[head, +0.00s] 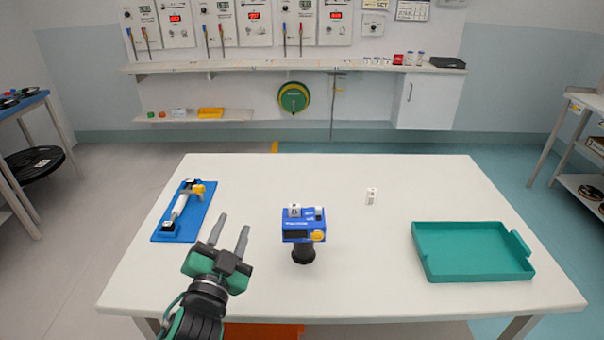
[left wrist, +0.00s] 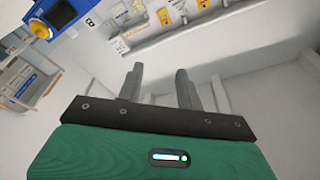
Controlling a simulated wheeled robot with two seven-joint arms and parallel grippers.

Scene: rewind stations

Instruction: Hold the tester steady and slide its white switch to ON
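The tester (head: 304,225) is a blue box on a short black stand in the middle of the white table, with a yellow knob on its front. A small white piece, which may be the switch (head: 319,213), shows on its top right, too small to read its setting. Part of the tester (left wrist: 42,68) also shows at the upper left of the left wrist view. My left gripper (head: 231,233) is open and empty, to the left of the tester and apart from it. Its two fingers (left wrist: 160,86) stand apart in the left wrist view. My right gripper is not in view.
A blue tray (head: 190,229) with a white and yellow tool lies at the table's left. A teal tray (head: 423,265) sits at the right. A small white block (head: 371,196) stands behind and right of the tester. The white table (head: 380,300) is clear in front.

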